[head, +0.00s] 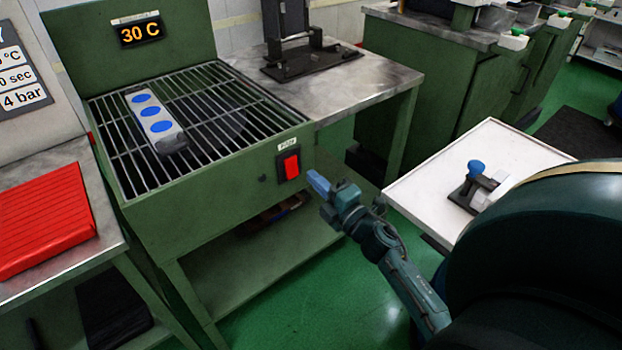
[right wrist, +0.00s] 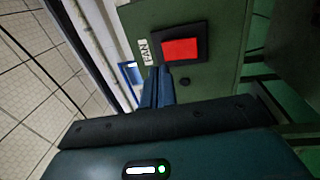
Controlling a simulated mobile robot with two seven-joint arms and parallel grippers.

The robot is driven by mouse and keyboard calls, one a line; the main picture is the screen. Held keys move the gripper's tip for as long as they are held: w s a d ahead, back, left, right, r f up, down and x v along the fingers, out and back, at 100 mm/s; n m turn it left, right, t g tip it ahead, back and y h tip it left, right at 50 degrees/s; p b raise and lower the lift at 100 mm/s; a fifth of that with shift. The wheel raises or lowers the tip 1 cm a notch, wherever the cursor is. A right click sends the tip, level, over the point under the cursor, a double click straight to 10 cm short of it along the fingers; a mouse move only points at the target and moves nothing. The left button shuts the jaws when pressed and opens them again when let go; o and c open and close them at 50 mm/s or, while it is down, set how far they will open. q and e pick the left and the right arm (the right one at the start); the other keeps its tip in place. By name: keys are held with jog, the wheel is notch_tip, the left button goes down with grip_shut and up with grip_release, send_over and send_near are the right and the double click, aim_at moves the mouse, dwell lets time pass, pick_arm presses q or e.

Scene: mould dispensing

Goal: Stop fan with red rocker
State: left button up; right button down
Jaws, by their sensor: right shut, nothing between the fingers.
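The red rocker switch (head: 290,166) sits in a black frame on the front of the green cooling bench (head: 200,220), under a small white label (head: 286,144). In the right wrist view the red rocker (right wrist: 180,50) shows up close beside a label reading FAN. My right gripper (head: 320,183) is shut and empty, with its blue fingertips just right of and slightly below the rocker in the head view. In the right wrist view its fingertips (right wrist: 158,72) appear near the rocker's lower left corner; I cannot tell whether they touch. My left gripper is not in view.
A mould with blue ovals (head: 155,120) lies on the bench's grille. A red slotted block (head: 45,225) is at left. A white table (head: 425,190) with a blue-knobbed fixture (head: 476,185) stands at right.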

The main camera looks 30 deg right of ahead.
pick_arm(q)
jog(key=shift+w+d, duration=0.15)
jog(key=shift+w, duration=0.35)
pick_arm(e)
jog(key=s, duration=0.8)
jog(key=shift+d+r, duration=0.35)
jog(key=shift+d, duration=0.05)
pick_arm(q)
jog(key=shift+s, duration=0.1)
